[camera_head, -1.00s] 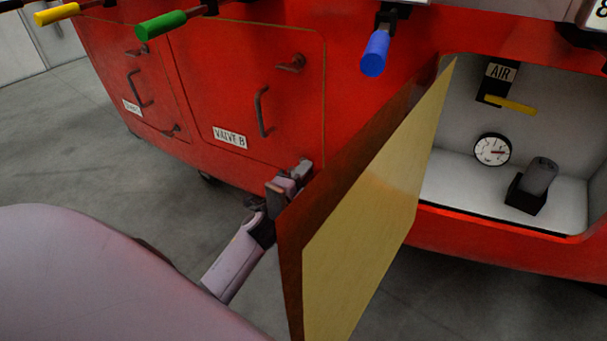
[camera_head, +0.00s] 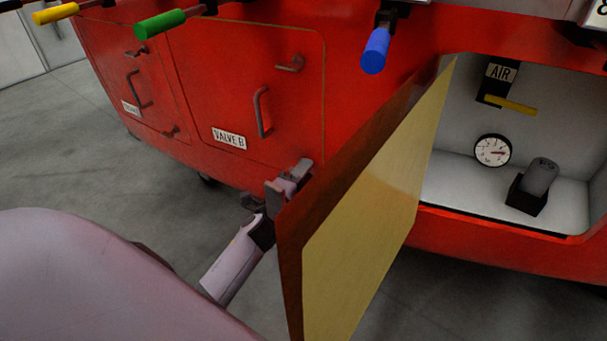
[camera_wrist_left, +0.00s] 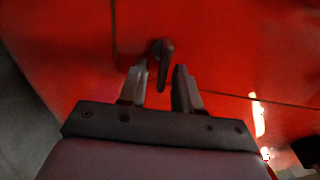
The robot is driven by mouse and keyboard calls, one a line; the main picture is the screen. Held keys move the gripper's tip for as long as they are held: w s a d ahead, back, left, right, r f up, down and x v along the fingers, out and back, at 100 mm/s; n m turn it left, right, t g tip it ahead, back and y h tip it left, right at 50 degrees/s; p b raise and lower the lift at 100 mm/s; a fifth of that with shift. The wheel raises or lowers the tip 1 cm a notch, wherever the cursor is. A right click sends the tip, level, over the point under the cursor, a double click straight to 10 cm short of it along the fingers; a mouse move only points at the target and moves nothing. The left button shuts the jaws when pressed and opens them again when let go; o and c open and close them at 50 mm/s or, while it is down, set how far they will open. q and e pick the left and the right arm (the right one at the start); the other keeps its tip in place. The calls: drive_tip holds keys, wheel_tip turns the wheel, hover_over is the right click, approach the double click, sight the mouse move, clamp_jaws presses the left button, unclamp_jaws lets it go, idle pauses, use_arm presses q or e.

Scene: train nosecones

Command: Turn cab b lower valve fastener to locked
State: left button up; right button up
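The Valve B panel (camera_head: 225,90) is closed on the red cab side, with its label at the lower left. Its lower fastener (camera_wrist_left: 162,58) shows in the left wrist view as a small dark lever. It lies between the fingertips of my left gripper (camera_wrist_left: 160,76), with visible gaps on both sides. The gripper looks open around the lever. In the head view my left gripper (camera_head: 289,181) is at the panel's lower right corner and hides that fastener. My right gripper is not in view.
An open red and tan door (camera_head: 365,205) stands close to the right of my left gripper. Behind it is an open bay with an AIR label, a gauge (camera_head: 492,150) and a dark knob (camera_head: 540,178). The panel's upper fastener (camera_head: 290,64) and handle (camera_head: 262,112) are unobstructed.

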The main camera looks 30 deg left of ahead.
use_arm(q)
drive_tip(key=s, duration=0.7)
drive_tip(key=shift+d+p, duration=0.3)
drive_tip(key=shift+d, duration=0.05)
idle(0.4)
